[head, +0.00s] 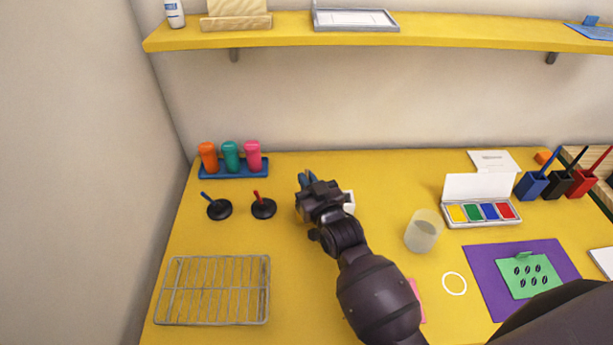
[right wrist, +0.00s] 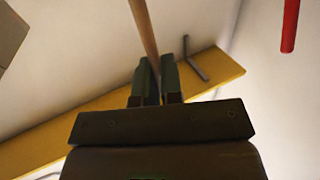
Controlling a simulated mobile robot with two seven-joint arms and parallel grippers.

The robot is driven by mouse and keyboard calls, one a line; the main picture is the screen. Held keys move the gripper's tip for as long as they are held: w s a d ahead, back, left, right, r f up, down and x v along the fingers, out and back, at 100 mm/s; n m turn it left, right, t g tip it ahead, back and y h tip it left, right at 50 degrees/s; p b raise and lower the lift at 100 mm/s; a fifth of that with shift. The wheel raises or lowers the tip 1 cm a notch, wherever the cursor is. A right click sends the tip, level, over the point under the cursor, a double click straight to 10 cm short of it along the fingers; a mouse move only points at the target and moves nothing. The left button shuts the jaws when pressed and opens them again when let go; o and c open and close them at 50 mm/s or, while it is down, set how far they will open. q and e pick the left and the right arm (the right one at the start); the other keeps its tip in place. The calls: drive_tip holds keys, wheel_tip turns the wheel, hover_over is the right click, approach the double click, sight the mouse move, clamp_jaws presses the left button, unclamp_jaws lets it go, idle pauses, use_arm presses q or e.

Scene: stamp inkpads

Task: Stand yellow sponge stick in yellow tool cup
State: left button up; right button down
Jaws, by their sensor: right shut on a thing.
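My right gripper (head: 308,180) is over the middle of the yellow table, towards the back. In the right wrist view it (right wrist: 158,82) is shut on a thin wooden stick (right wrist: 144,35), which runs up out of the frame. I take this for the yellow sponge stick; its sponge end is not visible. I cannot make out a yellow tool cup in either view. The gripper hides part of the table, and a white thing (head: 349,201) shows partly just right of it. My left gripper is not in view.
Blue, black and red cups (head: 583,183) with sticks stand at the back right. A paint box (head: 482,222) and a translucent cup (head: 424,231) are right of my arm. A wire rack (head: 213,290) lies front left. Two dark stands (head: 263,209) are left of the gripper.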

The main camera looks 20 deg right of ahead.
drive_tip(key=shift+f, duration=0.15)
drive_tip(key=c, duration=1.2)
unclamp_jaws()
drive_tip(key=s, duration=0.7)
drive_tip(key=s+d, duration=0.1)
drive_tip(key=s, duration=0.2)
drive_tip(key=shift+s+d+f, duration=0.1)
drive_tip(key=shift+s+f, duration=0.05)
drive_tip(key=shift+s, duration=0.2)
drive_tip(key=shift+s+d, duration=0.1)
